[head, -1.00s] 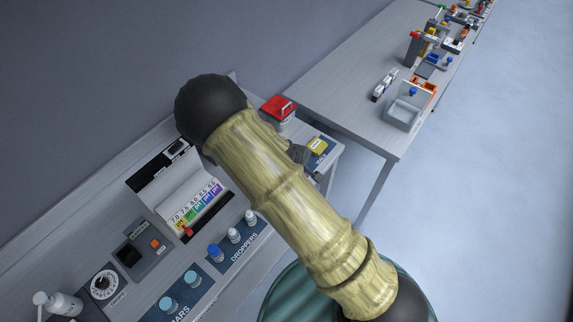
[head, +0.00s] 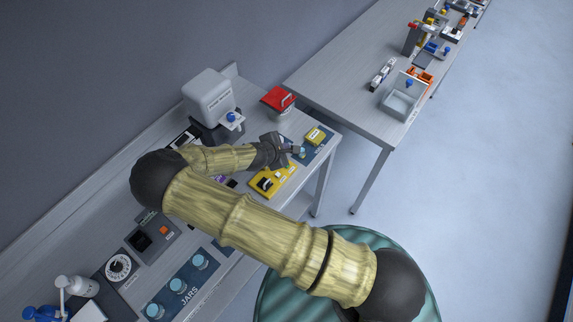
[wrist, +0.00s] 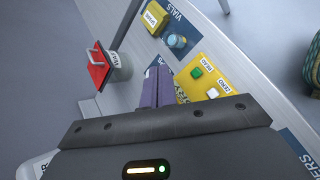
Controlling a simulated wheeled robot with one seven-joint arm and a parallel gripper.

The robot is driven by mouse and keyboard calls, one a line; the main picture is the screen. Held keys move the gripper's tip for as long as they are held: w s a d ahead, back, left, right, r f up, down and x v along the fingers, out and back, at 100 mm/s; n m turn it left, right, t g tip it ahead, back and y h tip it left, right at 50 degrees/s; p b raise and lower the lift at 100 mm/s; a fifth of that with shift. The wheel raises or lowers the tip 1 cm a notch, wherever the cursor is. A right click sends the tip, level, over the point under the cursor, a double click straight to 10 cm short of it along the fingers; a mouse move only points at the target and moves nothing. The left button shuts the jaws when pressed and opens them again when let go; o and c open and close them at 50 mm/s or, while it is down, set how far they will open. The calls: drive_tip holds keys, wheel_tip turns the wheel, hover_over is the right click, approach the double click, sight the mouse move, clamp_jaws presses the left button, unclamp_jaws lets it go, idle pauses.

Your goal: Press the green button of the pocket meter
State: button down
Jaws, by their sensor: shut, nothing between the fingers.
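The pocket meter (wrist: 208,73) is a yellow block near the right end of the near bench. It shows in the head view too (head: 284,174), just below my gripper. In the wrist view its green button (wrist: 196,71) is marked READ, and a white button (wrist: 212,93) beside it is marked ZERO. The green button cannot be made out in the head view. My gripper (wrist: 158,84) has its fingers together and empty. In the wrist view the fingertips appear left of the green button, apart from it; their height above the bench is unclear.
A small vial (wrist: 177,41) and a yellow box (wrist: 155,17) stand on the VIALS mat beyond the fingers. A red-lidded container (head: 278,99) and a grey machine (head: 210,98) stand behind my gripper. A second table (head: 340,90) lies across a gap.

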drive_tip(key=b, duration=0.5)
hover_over(285, 169)
drive_tip(key=shift+a+f, duration=0.1)
drive_tip(key=shift+f, duration=3.9)
drive_tip(key=shift+f+b, duration=0.45)
drive_tip(key=shift+f+b, duration=0.4)
drive_tip(key=shift+f, duration=0.1)
drive_tip(key=shift+r, duration=0.1)
drive_tip(key=shift+r+p, duration=0.65)
drive_tip(key=shift+r, duration=0.25)
wheel_tip(285, 169, up, 5)
drive_tip(key=p, duration=0.3)
